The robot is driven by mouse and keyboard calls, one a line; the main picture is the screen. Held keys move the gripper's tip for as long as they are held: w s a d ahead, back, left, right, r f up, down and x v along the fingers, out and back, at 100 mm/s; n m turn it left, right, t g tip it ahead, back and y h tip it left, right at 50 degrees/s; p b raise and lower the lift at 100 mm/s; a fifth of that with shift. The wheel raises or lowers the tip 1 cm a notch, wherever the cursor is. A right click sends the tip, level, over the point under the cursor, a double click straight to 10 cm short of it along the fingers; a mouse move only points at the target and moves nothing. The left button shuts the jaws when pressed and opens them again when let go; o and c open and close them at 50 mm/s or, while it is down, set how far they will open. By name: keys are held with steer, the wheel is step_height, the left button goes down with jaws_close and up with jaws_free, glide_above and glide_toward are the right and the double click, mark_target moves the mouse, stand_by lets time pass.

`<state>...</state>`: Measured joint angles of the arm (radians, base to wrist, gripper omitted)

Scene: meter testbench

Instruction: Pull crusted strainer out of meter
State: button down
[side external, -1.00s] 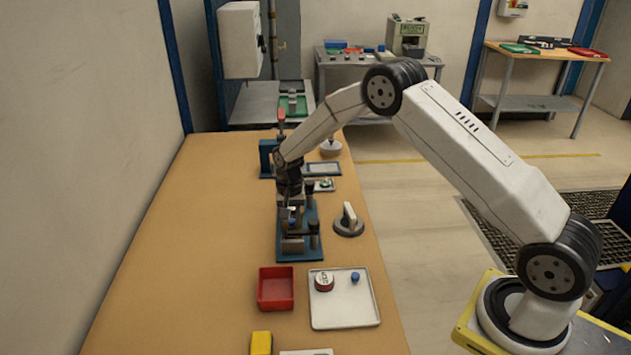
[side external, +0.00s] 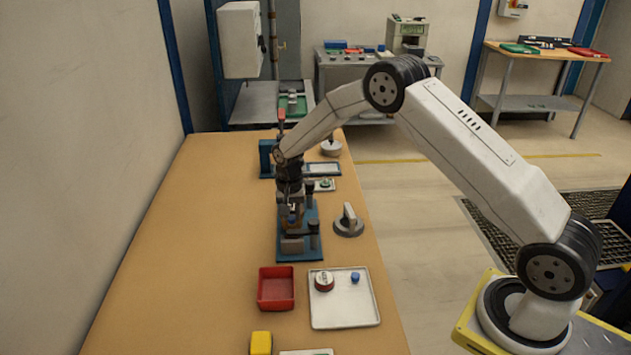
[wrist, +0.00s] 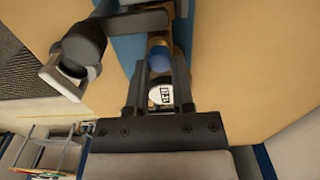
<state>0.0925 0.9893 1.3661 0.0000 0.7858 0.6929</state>
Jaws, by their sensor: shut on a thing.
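The meter (wrist: 161,96) shows in the wrist view as a white, coded face between my fingers, with a brassy part beyond. In the side view it sits low at the blue fixture (side external: 285,255), mostly hidden by my gripper. My gripper (side external: 293,214) points down over the fixture. In the wrist view its fingers (wrist: 160,62) are shut on a small blue-ended piece (wrist: 160,58), which I take for the strainer. Its crust cannot be made out. I cannot tell whether it is still seated in the meter.
A grey handled disc (side external: 348,222) stands right of the fixture. The bench's left side is clear.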

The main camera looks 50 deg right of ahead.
steer(key=shift+r, duration=1.5)
steer(key=shift+r, duration=2.05)
